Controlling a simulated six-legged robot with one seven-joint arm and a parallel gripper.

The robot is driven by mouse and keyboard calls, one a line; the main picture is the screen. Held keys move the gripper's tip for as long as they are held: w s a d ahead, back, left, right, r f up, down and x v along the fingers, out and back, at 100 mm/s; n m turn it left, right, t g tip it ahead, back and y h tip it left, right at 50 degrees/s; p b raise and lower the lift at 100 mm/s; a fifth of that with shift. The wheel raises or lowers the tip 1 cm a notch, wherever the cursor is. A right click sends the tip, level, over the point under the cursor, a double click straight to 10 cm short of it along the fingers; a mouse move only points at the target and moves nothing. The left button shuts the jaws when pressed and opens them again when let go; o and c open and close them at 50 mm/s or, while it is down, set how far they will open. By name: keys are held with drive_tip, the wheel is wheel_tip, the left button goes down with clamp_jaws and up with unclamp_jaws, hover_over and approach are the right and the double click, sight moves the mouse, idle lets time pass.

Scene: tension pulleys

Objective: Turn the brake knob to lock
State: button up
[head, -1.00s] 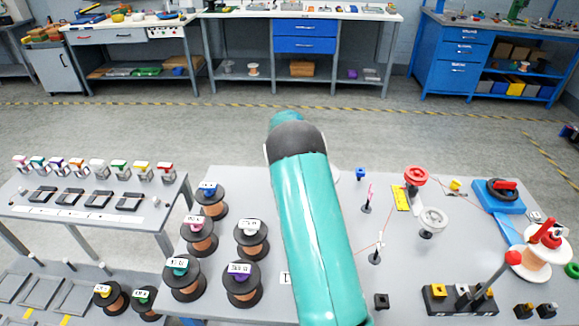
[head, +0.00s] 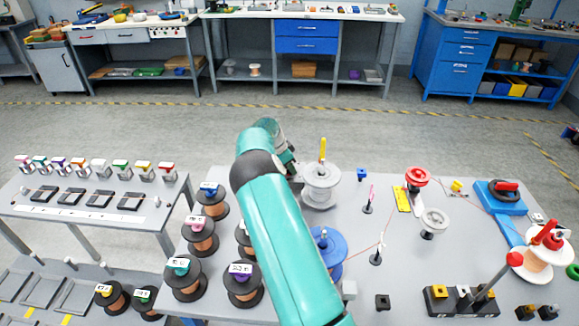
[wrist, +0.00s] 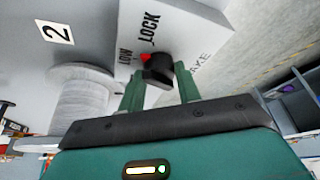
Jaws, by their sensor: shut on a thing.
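The brake knob (wrist: 158,68) is black with a small red pointer and sits on a white panel (wrist: 190,25) in the wrist view. The panel is printed LOW, LOCK and partly hidden lettering ending in AKE. The red pointer is near both LOW and LOCK; I cannot tell exactly which mark it lines up with. My gripper (wrist: 159,82) is shut on the knob, one finger on each side. In the head view my arm hides the panel and knob.
In the head view a white spool (head: 322,184) with a yellow piece on top and a blue wheel (head: 326,252) stand right of my arm. Several labelled copper spools (head: 198,238) stand left. A red pulley (head: 416,176) and thin line lie further right.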

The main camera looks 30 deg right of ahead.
drive_tip(key=m+g, duration=0.1)
drive_tip(key=m, duration=0.3)
drive_tip(key=shift+w+f+m+g+y, duration=0.1)
drive_tip(key=shift+m+g+y, duration=0.2)
drive_tip(key=shift+g, duration=0.1)
drive_tip(key=shift+d+m+g+y, duration=0.1)
drive_tip(key=shift+m+g+y, duration=0.3)
drive_tip(key=shift+m, duration=1.4)
drive_tip(key=o, duration=1)
drive_tip(key=shift+c, duration=0.2)
